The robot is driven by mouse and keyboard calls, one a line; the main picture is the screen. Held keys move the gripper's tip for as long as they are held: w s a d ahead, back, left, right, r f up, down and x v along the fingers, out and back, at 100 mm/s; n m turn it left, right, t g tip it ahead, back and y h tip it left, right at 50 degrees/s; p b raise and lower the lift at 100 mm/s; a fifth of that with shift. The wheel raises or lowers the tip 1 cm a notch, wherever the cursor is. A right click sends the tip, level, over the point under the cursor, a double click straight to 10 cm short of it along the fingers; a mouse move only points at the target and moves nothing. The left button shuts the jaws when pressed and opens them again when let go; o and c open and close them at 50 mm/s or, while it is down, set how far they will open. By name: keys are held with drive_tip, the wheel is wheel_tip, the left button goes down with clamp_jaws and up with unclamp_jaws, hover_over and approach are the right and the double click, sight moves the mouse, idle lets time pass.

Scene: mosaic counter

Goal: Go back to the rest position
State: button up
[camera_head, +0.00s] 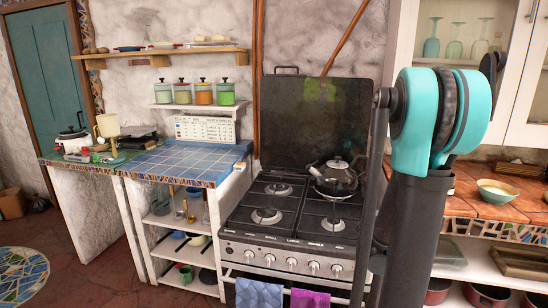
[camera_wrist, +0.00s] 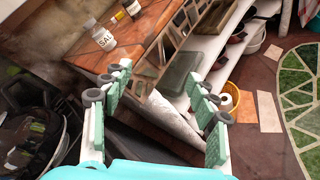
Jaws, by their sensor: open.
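My gripper (camera_wrist: 158,82) shows in the wrist view with its two green-padded fingers spread apart. It is open, and nothing is held between the fingers. Beyond the fingers are the edge of an orange-topped counter (camera_wrist: 135,45) and the white shelves under it. In the head view my arm rises at the right, in front of the stove's right side and the right-hand counter. The gripper itself does not show in the head view.
A stove (camera_head: 290,215) with a kettle (camera_head: 336,178) stands at the centre. A blue-tiled counter (camera_head: 185,163) is at left. A bowl (camera_head: 497,190) sits on the right counter. In the wrist view, a jar labelled SAL (camera_wrist: 104,39) stands on the counter; a yellow basket (camera_wrist: 231,100) is on the floor.

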drive_tip(key=s+a+f+m+g+y, duration=0.1)
drive_tip(key=s+a+f+m+y, duration=0.2)
drive_tip(key=a, duration=0.6)
drive_tip(key=s+a+f+m+g+y, duration=0.1)
drive_tip(key=s+a+f+m+y, duration=0.3)
drive_tip(key=s+a+m, duration=0.3)
drive_tip(key=s+a+f+m+g+y, duration=0.1)
drive_tip(key=s+a+f+m+y, duration=0.2)
drive_tip(key=a, duration=0.7)
drive_tip(key=s+m+y, duration=0.1)
drive_tip(key=s+m, duration=0.1)
drive_tip(key=s, duration=0.1)
drive_tip(key=shift+s+a+f+m+y, duration=0.3)
drive_tip(key=shift+a+f, duration=0.1)
